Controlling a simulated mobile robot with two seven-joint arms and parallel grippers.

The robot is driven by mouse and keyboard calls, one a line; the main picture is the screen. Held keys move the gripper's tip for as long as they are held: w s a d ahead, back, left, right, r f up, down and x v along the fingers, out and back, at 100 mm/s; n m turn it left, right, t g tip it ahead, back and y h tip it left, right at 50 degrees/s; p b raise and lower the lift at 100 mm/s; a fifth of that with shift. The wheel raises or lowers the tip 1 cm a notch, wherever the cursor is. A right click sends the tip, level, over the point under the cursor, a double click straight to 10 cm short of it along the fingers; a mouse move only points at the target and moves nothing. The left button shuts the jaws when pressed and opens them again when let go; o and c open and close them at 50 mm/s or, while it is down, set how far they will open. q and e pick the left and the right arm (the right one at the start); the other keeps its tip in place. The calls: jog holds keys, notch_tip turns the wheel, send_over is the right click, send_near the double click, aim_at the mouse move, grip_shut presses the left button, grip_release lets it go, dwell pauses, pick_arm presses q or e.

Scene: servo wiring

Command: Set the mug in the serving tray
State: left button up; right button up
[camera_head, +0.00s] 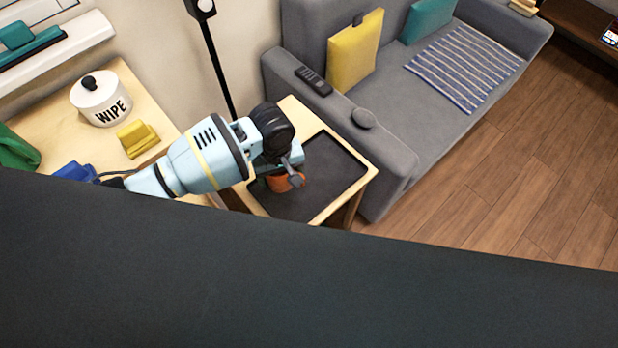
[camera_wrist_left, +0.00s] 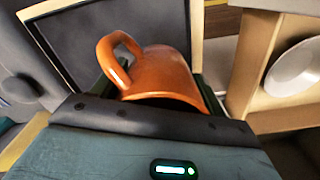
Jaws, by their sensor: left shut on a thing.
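The orange mug (camera_wrist_left: 165,75) is in my left gripper, lying sideways in the left wrist view with its handle toward the upper left. In the head view only a small part of the mug (camera_head: 285,182) shows below the gripper. My left gripper (camera_head: 284,177) is shut on the mug, over the dark serving tray (camera_head: 335,165) on the small wooden side table. The tray's dark surface (camera_wrist_left: 80,40) also shows behind the mug in the left wrist view. I cannot tell whether the mug touches the tray. My right gripper is not in view.
A grey sofa (camera_head: 440,110) stands right beside the side table, with a remote (camera_head: 313,80) on its armrest. A wooden counter at left holds a white WIPE canister (camera_head: 101,98) and a yellow object (camera_head: 138,139). A black lamp pole (camera_head: 217,62) rises behind the table.

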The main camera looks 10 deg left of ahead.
pick_arm(q)
jog(key=shift+d+f, duration=0.15)
jog(key=shift+f, duration=0.35)
jog(key=b, duration=0.1)
send_over(285, 200)
notch_tip(285, 200, down, 5)
jog(key=shift+f, duration=0.15)
jog(key=shift+f+b, duration=0.75)
jog(key=shift+f, duration=1.6)
jog(key=shift+w, duration=0.1)
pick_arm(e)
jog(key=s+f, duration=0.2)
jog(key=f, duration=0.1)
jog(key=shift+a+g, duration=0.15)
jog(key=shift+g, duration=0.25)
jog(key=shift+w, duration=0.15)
pick_arm(q)
jog(key=o, duration=0.7)
jog(key=shift+f, duration=0.2)
jog(key=shift+o, duration=1)
jog(key=shift+r, duration=0.1)
